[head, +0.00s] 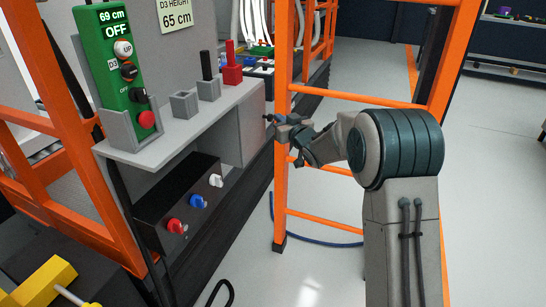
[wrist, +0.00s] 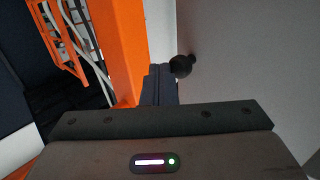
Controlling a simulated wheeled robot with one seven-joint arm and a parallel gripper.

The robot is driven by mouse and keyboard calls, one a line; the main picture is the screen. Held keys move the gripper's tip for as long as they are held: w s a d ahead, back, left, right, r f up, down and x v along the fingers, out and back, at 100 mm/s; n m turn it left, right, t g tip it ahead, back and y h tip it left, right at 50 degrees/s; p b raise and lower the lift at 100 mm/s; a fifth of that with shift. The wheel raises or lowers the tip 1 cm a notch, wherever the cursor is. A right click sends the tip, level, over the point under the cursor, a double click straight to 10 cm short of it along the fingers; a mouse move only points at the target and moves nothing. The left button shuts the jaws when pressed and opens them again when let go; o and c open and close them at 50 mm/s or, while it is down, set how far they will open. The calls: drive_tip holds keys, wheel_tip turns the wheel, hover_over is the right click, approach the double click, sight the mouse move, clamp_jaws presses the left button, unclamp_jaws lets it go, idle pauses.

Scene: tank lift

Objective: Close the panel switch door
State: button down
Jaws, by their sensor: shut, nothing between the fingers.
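The panel switch door appears to be the plain grey panel (head: 243,130) under the right end of the shelf. It stands to the right of the dark switch panel (head: 152,212), leaving the red, blue and white knobs uncovered. My gripper (head: 271,119) is at the grey panel's right edge. In the wrist view, the grey surface (wrist: 255,60) fills the right side and bears a round black knob (wrist: 182,65). My shut, empty fingers (wrist: 160,84) are just left of this knob. I cannot tell whether they touch it.
An orange ladder-like frame (head: 281,190) stands close behind my gripper and arm. Above the switches, a grey shelf (head: 170,135) holds a green control box (head: 110,65). A blue hose (head: 320,242) lies on the floor. The floor right of my arm is clear.

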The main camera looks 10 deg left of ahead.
drive_tip(key=s+d+p, duration=0.3)
drive_tip(key=s+d, duration=0.1)
drive_tip(key=d, duration=0.9)
drive_tip(key=s+d+r+m+g+h+p, duration=0.2)
drive_tip(key=s+d+r+h+p, duration=0.4)
drive_tip(key=r, duration=0.3)
drive_tip(key=s+d+r+m+g+h+p, duration=0.1)
drive_tip(key=s+d+r+m+h+p, duration=0.2)
drive_tip(key=s+r+p, duration=0.45)
drive_tip(key=s+r+g+p, duration=0.3)
drive_tip(key=s+p, duration=0.1)
drive_tip(key=s, duration=0.5)
drive_tip(key=s+r+m+g+p, duration=0.1)
drive_tip(key=s+r+g+p, duration=0.2)
drive_tip(key=s, duration=0.7)
drive_tip(key=s+r+m+g+p, duration=0.1)
drive_tip(key=s+r+g+p, duration=0.2)
drive_tip(key=s+p, duration=0.4)
drive_tip(key=shift+s+a+h, duration=0.2)
drive_tip(key=shift+s+h, duration=0.1)
drive_tip(key=shift+s, duration=0.9)
